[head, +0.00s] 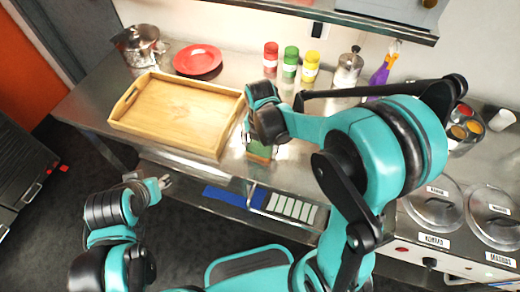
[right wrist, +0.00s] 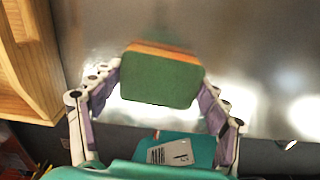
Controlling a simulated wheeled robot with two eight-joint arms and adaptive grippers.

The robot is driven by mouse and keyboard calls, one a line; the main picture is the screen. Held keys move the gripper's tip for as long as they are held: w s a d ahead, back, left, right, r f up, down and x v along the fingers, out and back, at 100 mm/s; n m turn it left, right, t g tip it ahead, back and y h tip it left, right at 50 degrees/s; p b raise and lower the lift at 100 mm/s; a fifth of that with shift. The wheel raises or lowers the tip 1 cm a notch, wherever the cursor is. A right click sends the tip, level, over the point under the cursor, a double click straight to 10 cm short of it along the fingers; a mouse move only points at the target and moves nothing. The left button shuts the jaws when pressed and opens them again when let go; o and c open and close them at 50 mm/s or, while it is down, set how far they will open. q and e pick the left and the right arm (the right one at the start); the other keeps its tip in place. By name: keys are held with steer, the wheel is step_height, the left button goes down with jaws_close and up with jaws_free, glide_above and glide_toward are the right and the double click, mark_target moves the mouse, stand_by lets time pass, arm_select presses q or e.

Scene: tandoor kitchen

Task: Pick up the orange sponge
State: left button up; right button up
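The sponge (right wrist: 162,80) has a green top face and an orange body that shows along its far edge in the right wrist view. It also shows in the head view (head: 259,152), just below my right gripper (head: 262,128), at the front of the steel counter. In the right wrist view the fingertips of my right gripper (right wrist: 162,82) meet the sponge's left and right sides with no clear gap. The sponge's underside is hidden, so I cannot tell whether it touches the counter. My left gripper (head: 160,183) is low at the left, in front of the counter, away from the sponge.
A wooden tray (head: 122,107) lies left of the sponge. A red plate (head: 198,59), a steel pot (head: 140,45) and red, green and yellow bottles (head: 290,62) stand behind. Lidded pots (head: 435,205) are at the right. Steel counter around the sponge is clear.

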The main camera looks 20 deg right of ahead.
mark_target(260, 148)
steer(key=shift+c, duration=0.4)
steer(key=shift+r+p, duration=0.3)
steer(key=shift+r, duration=0.35)
step_height(260, 148, up, 3)
steer(key=shift+p, duration=0.65)
steer(key=d+r+p, duration=0.2)
steer(key=d+r, duration=0.4)
steer(key=d, duration=0.5)
steer(key=shift+d+r+p, duration=0.35)
steer(key=shift+p, duration=0.05)
steer(key=shift+w, duration=0.1)
steer(key=c, duration=0.3)
